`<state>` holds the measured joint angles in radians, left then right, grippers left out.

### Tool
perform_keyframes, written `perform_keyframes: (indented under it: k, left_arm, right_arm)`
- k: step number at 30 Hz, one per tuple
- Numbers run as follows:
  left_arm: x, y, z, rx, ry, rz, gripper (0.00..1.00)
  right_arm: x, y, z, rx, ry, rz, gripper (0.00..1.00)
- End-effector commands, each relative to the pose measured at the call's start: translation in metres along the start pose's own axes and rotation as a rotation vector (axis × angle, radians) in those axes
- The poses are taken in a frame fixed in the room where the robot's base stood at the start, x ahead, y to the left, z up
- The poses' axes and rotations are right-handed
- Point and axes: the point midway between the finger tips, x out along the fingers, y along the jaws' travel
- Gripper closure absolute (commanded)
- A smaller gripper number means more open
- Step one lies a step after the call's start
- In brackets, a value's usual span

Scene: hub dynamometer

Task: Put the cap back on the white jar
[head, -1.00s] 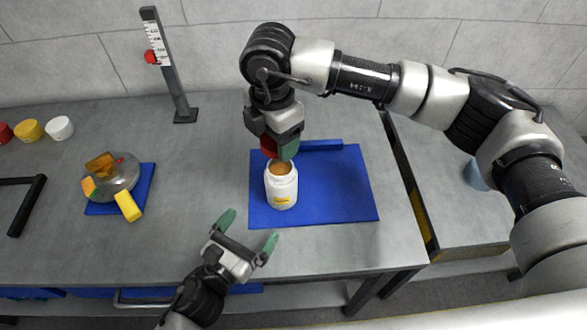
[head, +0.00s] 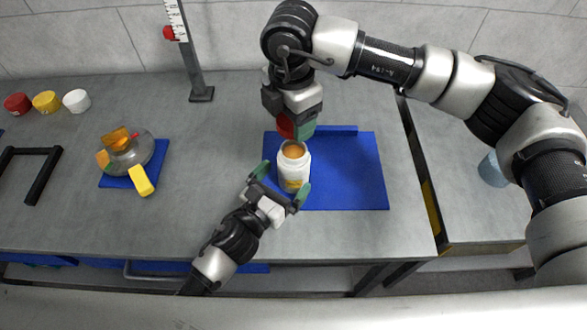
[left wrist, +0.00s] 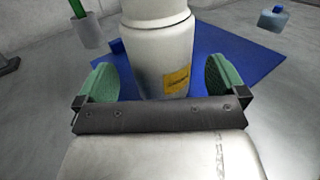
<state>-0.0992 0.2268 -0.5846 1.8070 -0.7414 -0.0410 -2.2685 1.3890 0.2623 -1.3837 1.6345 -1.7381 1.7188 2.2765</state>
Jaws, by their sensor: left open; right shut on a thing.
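The white jar (head: 293,172) stands upright and open on a blue mat (head: 350,175), its brownish contents showing at the mouth. It has a yellow label, also seen on the jar in the left wrist view (left wrist: 165,62). My left gripper (head: 284,182) is open, its green fingers either side of the jar's lower front; the jar's top is out of the left wrist view. My right gripper (head: 297,127) is above and slightly behind the jar mouth, shut on a red cap (head: 286,125). The cap is partly hidden by the fingers and appears apart from the jar.
Red (head: 17,103), yellow (head: 46,101) and white (head: 77,100) round pieces stand at the far left. A rounded grey object (head: 135,150) and yellow block (head: 141,181) are on a smaller blue mat. A scale post (head: 190,60) stands behind. A black frame (head: 42,175) lies left.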

Motion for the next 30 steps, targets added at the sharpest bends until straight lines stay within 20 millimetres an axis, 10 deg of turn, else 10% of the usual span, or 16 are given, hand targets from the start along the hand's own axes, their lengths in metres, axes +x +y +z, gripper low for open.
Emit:
perform_keyframes:
  k: [20,30]
  left_arm:
    - [0.040,0.000,0.000,0.000,0.000,0.000,0.00]
    - [0.039,0.000,0.000,0.000,0.000,0.000,0.52]
  right_arm:
    - [0.000,0.000,0.000,0.000,0.000,0.000,0.57]
    - [0.000,0.000,0.000,0.000,0.000,0.000,0.57]
